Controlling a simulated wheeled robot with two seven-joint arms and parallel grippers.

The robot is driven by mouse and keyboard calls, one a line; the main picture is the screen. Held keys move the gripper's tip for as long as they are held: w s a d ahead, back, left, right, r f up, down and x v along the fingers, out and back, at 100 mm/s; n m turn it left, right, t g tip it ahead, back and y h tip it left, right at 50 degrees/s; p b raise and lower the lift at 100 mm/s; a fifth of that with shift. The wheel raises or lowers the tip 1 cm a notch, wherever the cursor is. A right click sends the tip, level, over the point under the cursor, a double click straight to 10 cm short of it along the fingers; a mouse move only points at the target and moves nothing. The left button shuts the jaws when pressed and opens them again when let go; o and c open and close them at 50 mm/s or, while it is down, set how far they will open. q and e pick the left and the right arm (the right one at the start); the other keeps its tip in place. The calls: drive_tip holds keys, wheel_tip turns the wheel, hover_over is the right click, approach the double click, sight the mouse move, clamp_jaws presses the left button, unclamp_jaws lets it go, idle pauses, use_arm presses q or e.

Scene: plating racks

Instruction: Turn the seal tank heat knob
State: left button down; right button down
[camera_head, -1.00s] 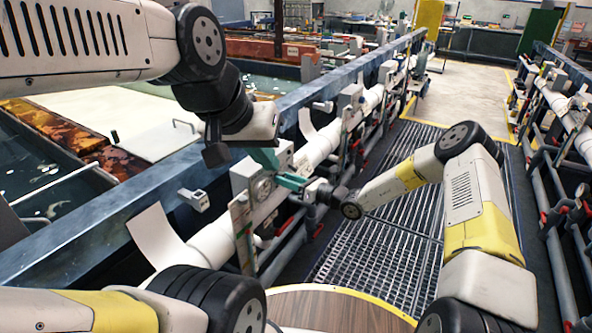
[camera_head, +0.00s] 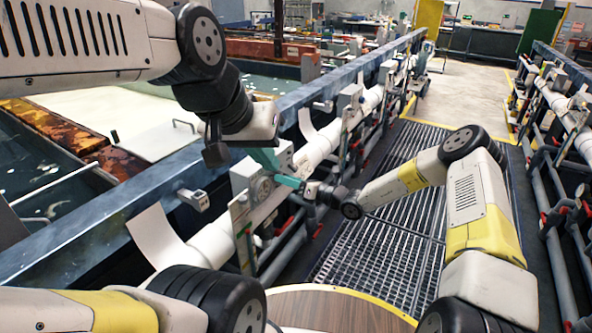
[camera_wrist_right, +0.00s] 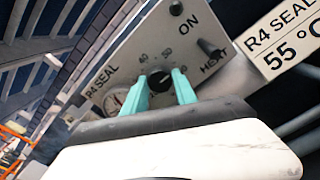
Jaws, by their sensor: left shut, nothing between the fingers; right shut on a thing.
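The heat knob (camera_wrist_right: 159,80) is a small dark round knob on the grey R4 SEAL control panel (camera_wrist_right: 120,75), with dial numbers around it and HEAT printed beside it. My right gripper (camera_wrist_right: 160,86) has its two teal fingers closed on the knob's sides, hiding part of it. In the head view, my right gripper (camera_head: 290,182) reaches the control box (camera_head: 246,173) from the right, and the knob is too hidden to make out. My left gripper (camera_head: 265,159) is shut and empty, just above the box, partly covered by my left wrist.
A placard (camera_wrist_right: 285,35) reads R4 SEAL 55 °C. White pipe (camera_head: 315,150) and the blue tank rim (camera_head: 60,245) run alongside. The grated walkway (camera_head: 400,240) is clear.

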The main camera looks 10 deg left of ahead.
drive_tip(key=c, duration=1)
unclamp_jaws()
drive_tip(key=shift+d, duration=0.15)
drive_tip(key=v, duration=0.7)
drive_tip(key=shift+s+d, duration=0.15)
drive_tip(key=shift+d, duration=0.1)
